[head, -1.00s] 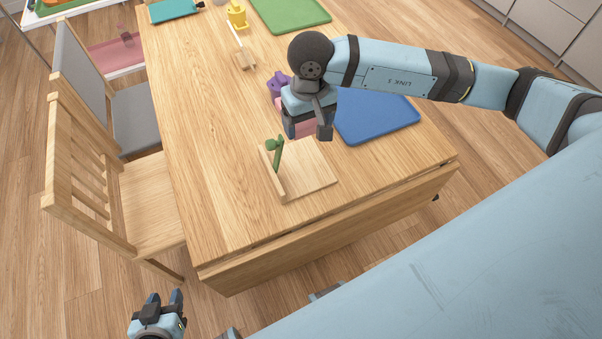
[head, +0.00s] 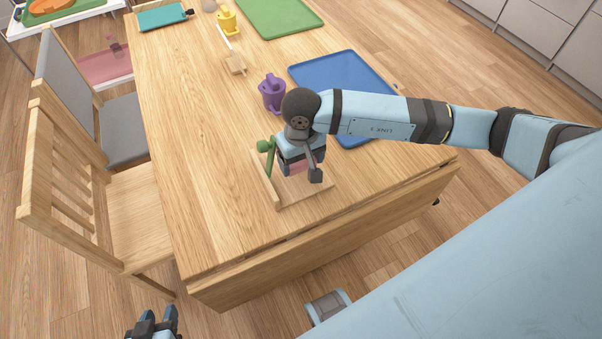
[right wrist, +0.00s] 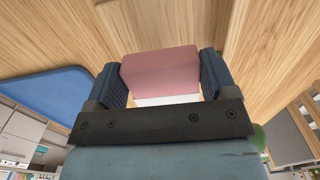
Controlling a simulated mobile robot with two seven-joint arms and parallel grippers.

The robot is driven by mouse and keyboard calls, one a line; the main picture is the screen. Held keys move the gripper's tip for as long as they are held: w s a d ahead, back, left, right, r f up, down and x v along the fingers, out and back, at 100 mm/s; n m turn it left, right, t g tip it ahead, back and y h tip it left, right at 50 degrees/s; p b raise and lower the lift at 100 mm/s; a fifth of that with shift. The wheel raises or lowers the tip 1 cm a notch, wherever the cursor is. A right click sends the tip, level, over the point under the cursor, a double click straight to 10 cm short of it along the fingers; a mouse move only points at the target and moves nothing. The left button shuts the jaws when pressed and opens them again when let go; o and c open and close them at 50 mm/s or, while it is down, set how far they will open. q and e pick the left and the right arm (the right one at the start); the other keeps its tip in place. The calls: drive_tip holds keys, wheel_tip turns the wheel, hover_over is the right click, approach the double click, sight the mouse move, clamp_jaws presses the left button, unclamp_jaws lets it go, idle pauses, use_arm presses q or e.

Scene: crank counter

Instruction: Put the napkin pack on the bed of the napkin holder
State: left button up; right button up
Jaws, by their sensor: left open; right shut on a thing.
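The napkin holder (head: 318,187) is a light wooden bed with a raised left edge and a green lever (head: 266,147), near the table's front. My right gripper (head: 301,171) is over the bed in the head view, shut on the pink napkin pack (right wrist: 161,72). In the right wrist view the pack sits between the two fingers, pink with a white side. The gripper mostly hides it in the head view, and I cannot tell whether it touches the bed. My left gripper (head: 153,322) is open and empty at the bottom left, low beside the table.
A purple cup (head: 271,93) and a blue tray (head: 340,75) are behind the holder. Chairs (head: 90,190) line the left side. The table's left part is clear.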

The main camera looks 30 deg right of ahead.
sight(301, 182)
wheel_tip(301, 182, down, 6)
drive_tip(key=shift+r, duration=0.1)
idle(0.4)
drive_tip(key=shift+f, duration=0.25)
drive_tip(key=o, duration=0.9)
drive_tip(key=shift+o, duration=0.2)
